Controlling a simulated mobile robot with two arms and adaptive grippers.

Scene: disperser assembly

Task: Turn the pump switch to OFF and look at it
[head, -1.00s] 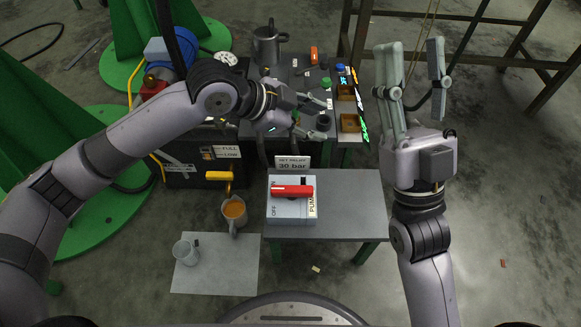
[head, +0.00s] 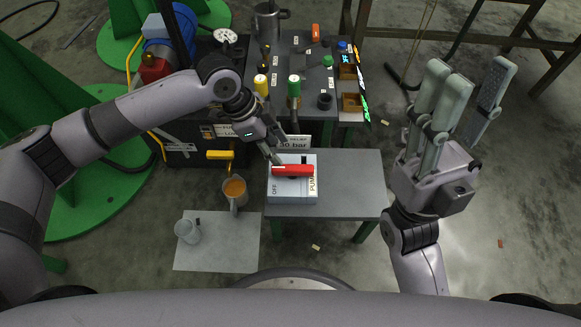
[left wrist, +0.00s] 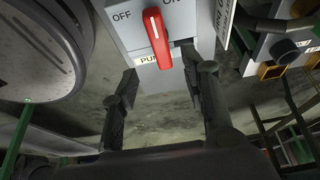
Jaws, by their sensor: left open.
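The pump switch is a grey box (head: 292,192) with a red handle (head: 292,170), standing on the small grey table. In the left wrist view, the handle (left wrist: 157,38) points between the OFF and ON labels. My left gripper (head: 285,156) is open at the far side of the handle and partly covers the ON label in the head view. In the left wrist view, its fingers (left wrist: 161,66) are spread, with the handle between and beyond their tips; I cannot tell whether they touch it. My right gripper (head: 466,95) is open and empty, raised at the right.
The small grey table (head: 350,185) is clear right of the box. A "30 bar" sign (head: 293,143) stands behind it. A mug of orange liquid (head: 235,192) and a clear cup (head: 187,231) are left, near a pale sheet (head: 230,250). A bench with valves (head: 275,95) is behind.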

